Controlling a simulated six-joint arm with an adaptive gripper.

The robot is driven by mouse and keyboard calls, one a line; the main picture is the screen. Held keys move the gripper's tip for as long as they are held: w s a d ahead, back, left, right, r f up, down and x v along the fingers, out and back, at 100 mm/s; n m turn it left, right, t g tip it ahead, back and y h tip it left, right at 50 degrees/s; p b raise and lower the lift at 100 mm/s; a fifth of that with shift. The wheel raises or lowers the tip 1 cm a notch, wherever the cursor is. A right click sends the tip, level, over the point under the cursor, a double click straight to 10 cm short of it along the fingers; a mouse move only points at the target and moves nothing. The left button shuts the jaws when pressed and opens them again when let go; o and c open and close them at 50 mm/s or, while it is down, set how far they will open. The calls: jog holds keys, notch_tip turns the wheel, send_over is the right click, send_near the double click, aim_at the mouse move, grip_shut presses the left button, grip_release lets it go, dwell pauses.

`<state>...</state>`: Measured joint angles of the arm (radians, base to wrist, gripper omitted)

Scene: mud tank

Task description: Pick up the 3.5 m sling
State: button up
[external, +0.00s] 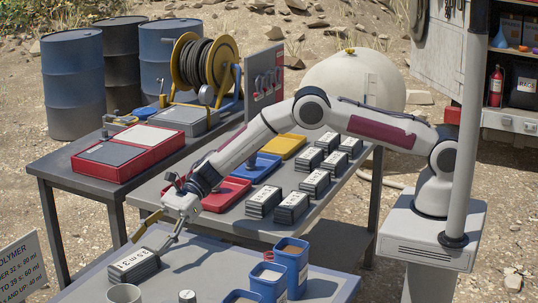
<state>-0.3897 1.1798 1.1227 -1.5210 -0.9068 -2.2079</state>
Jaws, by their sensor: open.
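A dark grey folded bundle (133,267) with a white label on top lies on the near grey table. Its label looks like 3.5 m, though the print is small and its orientation is hard to tell. My gripper (149,247) is open, pointing down at the far side of this bundle. One finger is near the bundle's far left edge and the other near its far right corner. I cannot tell whether they touch it. Several similar labelled dark bundles (291,207) stand in rows on the middle table; their labels are too small to read surely.
Blue containers (291,265) stand right of the bundle on the near table. Red (227,195), blue (259,167) and yellow (285,146) trays lie beneath or behind my arm.

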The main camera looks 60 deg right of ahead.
aim_at(136, 258)
jog(key=shift+x, duration=1.2)
jog(key=shift+a+f, duration=0.15)
jog(key=shift+x, duration=2.45)
jog(key=shift+f, duration=0.1)
jog(key=c, duration=1.5)
